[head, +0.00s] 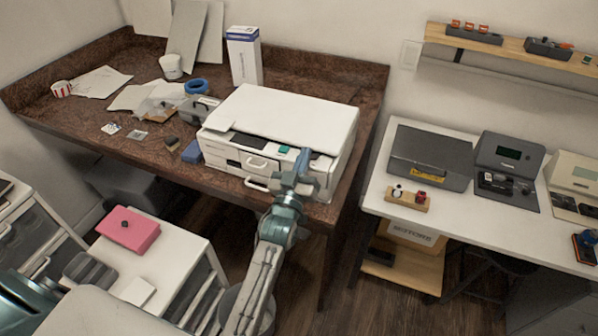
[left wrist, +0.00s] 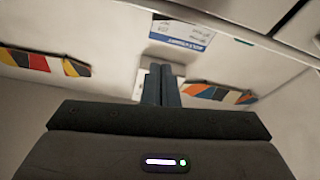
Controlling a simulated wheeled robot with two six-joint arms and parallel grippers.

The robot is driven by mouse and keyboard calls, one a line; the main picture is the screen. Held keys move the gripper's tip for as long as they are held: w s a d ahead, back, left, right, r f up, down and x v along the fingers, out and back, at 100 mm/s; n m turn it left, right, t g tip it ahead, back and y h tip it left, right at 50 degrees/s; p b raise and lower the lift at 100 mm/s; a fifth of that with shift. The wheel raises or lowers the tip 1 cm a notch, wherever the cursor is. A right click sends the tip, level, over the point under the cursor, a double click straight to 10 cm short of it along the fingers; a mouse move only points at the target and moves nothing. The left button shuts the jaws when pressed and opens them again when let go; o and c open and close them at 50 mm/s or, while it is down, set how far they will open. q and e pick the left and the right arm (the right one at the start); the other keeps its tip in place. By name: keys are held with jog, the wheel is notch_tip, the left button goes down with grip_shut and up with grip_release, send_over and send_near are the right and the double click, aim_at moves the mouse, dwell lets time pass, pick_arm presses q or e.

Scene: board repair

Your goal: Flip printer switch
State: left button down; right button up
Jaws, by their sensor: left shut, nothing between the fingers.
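The white printer (head: 290,118) stands on the brown desk. Its front, with drawer handles and a small green part (head: 284,149), faces me. My left gripper (head: 303,158) is at the right part of the printer's front. Its blue fingers are shut with nothing between them. In the left wrist view, the shut fingers (left wrist: 161,84) point at a pale panel with a blue-and-white label (left wrist: 187,38). A small white plate (left wrist: 142,82) shows beside and behind the fingertips; I cannot tell whether they touch it. I cannot make out the switch's position. My right gripper is not in view.
A tall white box (head: 244,58) stands behind the printer. Papers, a blue tape roll (head: 196,86) and small parts lie on the desk's left. A white table (head: 470,212) with grey devices is at right. A pink box (head: 128,230) sits on a drawer unit.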

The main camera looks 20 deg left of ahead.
pick_arm(q)
jog(key=p+x, duration=0.1)
jog(key=x, duration=0.2)
jog(key=shift+w, duration=0.25)
jog(key=f, duration=0.1)
jog(key=f+p, duration=0.1)
jog(key=shift+s+d+f, duration=0.1)
jog(key=shift+d+f, duration=0.15)
jog(key=shift+f, duration=0.1)
jog(key=shift+s+d+f, duration=0.1)
jog(key=shift+d+f, duration=0.05)
jog(key=shift+f, duration=0.5)
